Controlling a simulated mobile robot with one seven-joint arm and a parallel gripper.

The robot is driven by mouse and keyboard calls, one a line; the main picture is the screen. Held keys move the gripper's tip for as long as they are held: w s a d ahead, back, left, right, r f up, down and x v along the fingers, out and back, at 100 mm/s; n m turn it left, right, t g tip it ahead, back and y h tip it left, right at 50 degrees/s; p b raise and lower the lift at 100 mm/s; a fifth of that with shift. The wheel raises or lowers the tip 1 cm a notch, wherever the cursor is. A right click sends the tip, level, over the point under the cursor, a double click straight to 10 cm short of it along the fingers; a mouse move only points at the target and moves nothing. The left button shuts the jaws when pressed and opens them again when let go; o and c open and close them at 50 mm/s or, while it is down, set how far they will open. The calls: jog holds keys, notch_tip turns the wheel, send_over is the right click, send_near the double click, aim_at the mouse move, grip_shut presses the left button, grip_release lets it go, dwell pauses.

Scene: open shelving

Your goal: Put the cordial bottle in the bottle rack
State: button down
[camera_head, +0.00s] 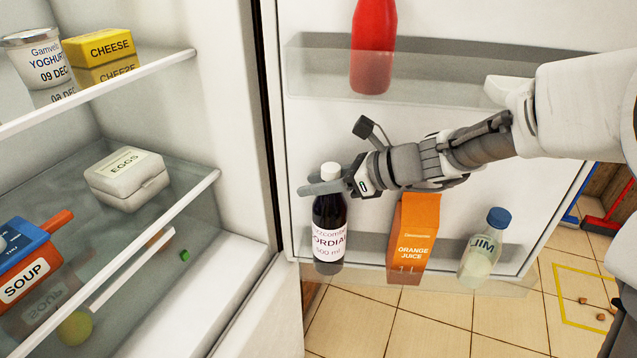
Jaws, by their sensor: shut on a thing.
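The cordial bottle (329,228) is dark with a white cap and a white label. It is upright at the left end of the lower clear rack (440,278) on the open fridge door. My gripper (323,186) comes in from the right and is shut on the bottle's neck, just below the cap. The bottle's lower part overlaps the rack; I cannot tell whether its base rests on the rack floor. The far finger is partly hidden by the bottle.
A red bottle (373,50) stands in the upper door rack. Fridge shelves at left hold an egg box (127,180), soup (25,265), yoghurt (40,58) and cheese (98,48).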

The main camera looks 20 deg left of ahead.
jog(key=shift+f, duration=0.1)
dwell(0.3)
jog(key=c, duration=0.5)
grip_release()
jog(key=shift+f, duration=0.1)
